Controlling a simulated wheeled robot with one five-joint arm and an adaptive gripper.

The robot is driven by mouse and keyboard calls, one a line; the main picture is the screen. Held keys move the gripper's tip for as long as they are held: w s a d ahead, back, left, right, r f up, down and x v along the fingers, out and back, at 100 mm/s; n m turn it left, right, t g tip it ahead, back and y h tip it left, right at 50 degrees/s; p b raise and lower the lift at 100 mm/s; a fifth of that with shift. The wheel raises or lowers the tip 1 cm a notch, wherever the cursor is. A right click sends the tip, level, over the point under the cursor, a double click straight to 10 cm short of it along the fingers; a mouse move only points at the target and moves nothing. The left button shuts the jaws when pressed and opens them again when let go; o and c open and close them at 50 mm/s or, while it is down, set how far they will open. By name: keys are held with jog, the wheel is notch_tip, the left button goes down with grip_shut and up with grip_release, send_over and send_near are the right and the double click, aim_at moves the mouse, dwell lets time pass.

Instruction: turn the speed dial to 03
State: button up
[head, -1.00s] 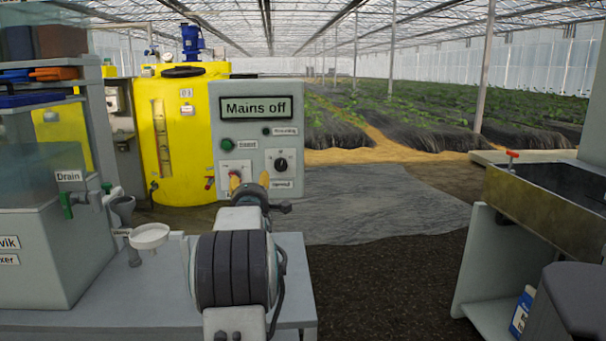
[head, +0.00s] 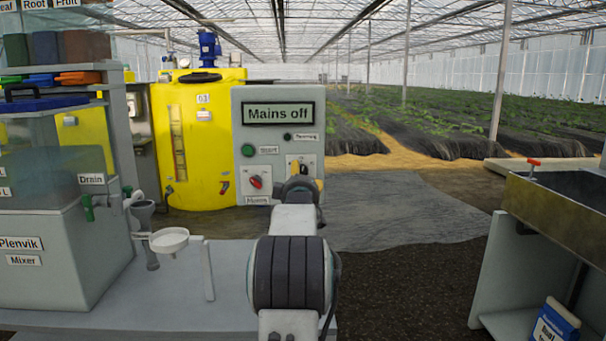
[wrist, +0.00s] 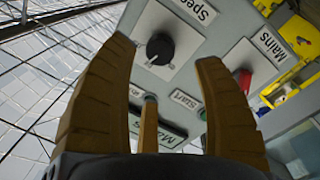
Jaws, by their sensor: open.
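The speed dial is a round black knob on a white plate; in the wrist view the dial (wrist: 160,48) sits between and beyond my fingertips, with clear space to each. The grey control panel (head: 240,185) has a display (head: 277,113) reading "Mains off". I cannot read the dial's setting.
The red mains switch (head: 256,182) is just left of the dial in the head view; in the wrist view it (wrist: 243,80) is near the right finger. A green start button (head: 248,151) is above it. A yellow tank (head: 205,150) stands behind left. A funnel (head: 169,240) is at lower left.

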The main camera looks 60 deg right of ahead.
aim_at(302, 172)
jog(key=shift+x, duration=3.6)
jog(key=shift+f, duration=0.1)
jog(key=shift+c, duration=0.4)
jog(key=c, duration=1.1)
